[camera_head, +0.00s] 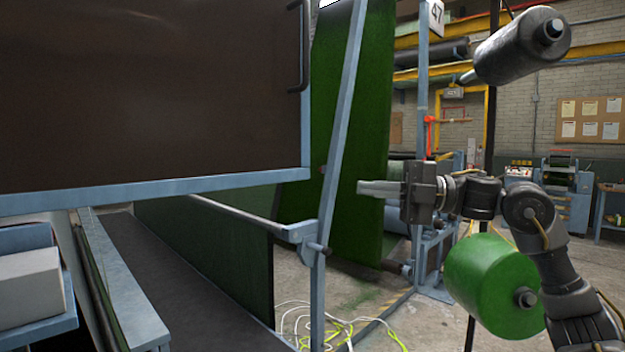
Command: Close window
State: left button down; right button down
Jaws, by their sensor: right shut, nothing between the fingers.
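A large dark brown window panel (150,90) in a light blue frame fills the upper left of the head view. A black bar handle (298,48) is fixed upright near its right edge. The panel hangs above a dark belt or bed, with a gap below its lower edge. My right gripper (362,188) points left, to the right of and below the handle, clear of the panel. Its fingers are together and hold nothing. A slanted blue post stands just left of the fingertips. My left gripper is not in view.
The slanted blue post (342,130) stands between the panel and my right gripper. Green turf (365,110) hangs behind it. A green roll (492,277) and a dark roll (522,45) are at the right. Yellow and white cables (345,330) lie on the floor.

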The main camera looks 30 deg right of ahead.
jog(key=s+r+n, duration=0.1)
jog(key=s+r, duration=0.1)
jog(key=s, duration=0.3)
jog(key=p, duration=0.4)
send_near(288, 178)
jog(key=a, duration=0.4)
jog(key=shift+w+a+r+g+h+p, duration=0.15)
jog(key=shift+w+r+p, duration=0.1)
jog(key=shift+w+p, duration=0.25)
jog(key=shift+w+a+r+g+h+p, duration=0.15)
jog(key=shift+w+a+r+p, duration=0.1)
jog(key=shift+w, duration=0.3)
jog(key=shift+w+f, duration=0.25)
jog(key=shift+w, duration=0.3)
